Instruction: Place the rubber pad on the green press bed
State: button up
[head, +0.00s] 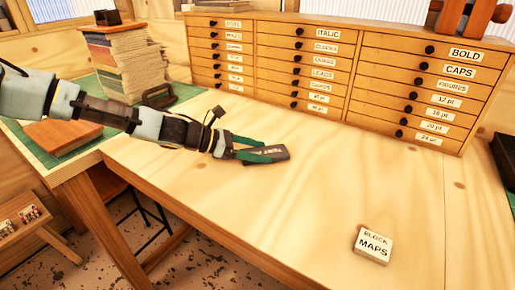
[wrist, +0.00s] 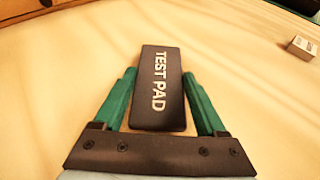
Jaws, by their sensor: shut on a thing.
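The rubber pad is a dark flat block, and in the wrist view it (wrist: 160,88) reads "TEST PAD". In the head view the pad (head: 272,155) is at the middle of the pale wooden table, at the end of my arm. My gripper (head: 262,151) has green fingers, one along each long side of the pad, and is shut on it. I cannot tell if the pad touches the table. Green surfaces show at the left (head: 182,96) and as a cut-off strip at the right edge (head: 511,203); I cannot tell which is the press bed.
A white block labelled "BLOCK MAPS" (head: 373,245) lies at the front right; it also shows in the wrist view (wrist: 301,47). A wooden drawer cabinet (head: 300,62) lines the back. A paper stack (head: 135,62) and a brown block (head: 60,136) stand at the left. The table's middle right is clear.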

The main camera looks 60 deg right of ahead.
jog(key=shift+f, duration=0.2)
jog(key=o, duration=1.4)
jog(key=shift+r, duration=0.15)
